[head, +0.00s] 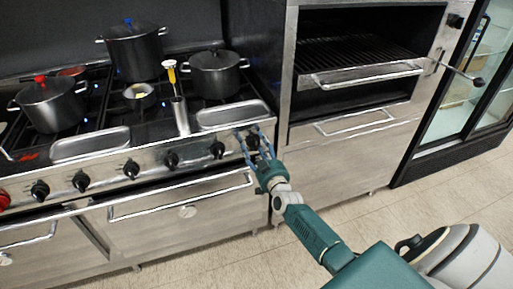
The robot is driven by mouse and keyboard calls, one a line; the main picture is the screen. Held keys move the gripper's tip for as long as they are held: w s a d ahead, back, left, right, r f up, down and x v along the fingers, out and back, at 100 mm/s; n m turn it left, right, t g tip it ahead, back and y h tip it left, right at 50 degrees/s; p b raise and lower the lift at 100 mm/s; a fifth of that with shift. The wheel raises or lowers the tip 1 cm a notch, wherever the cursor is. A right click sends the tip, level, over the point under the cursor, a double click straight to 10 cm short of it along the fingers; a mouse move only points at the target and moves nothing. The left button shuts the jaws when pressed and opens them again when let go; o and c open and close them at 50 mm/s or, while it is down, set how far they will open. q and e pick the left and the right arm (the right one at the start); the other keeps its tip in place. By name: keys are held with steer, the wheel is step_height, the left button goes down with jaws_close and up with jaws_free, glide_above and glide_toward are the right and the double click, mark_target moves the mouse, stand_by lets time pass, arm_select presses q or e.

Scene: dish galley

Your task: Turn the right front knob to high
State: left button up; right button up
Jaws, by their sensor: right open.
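The stove's front panel (110,166) carries a row of black knobs. The rightmost knob (252,142) is partly hidden by my right gripper (247,131). That gripper is open, with one finger on each side of this knob in the picture. I cannot tell whether the fingers touch it. Another black knob (217,149) sits just to its left and is clear of the gripper. The knobs' markings are too small to read. My left gripper is not in view.
A dark pot with a blue-knobbed lid (134,55), a pot with a red-knobbed lid (51,104) and a third lidded pot (215,75) stand on the stove. Oven handles (180,198) project below the knobs. A broiler (358,60) stands right; floor is open in front.

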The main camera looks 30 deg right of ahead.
steer(key=c, duration=1.2)
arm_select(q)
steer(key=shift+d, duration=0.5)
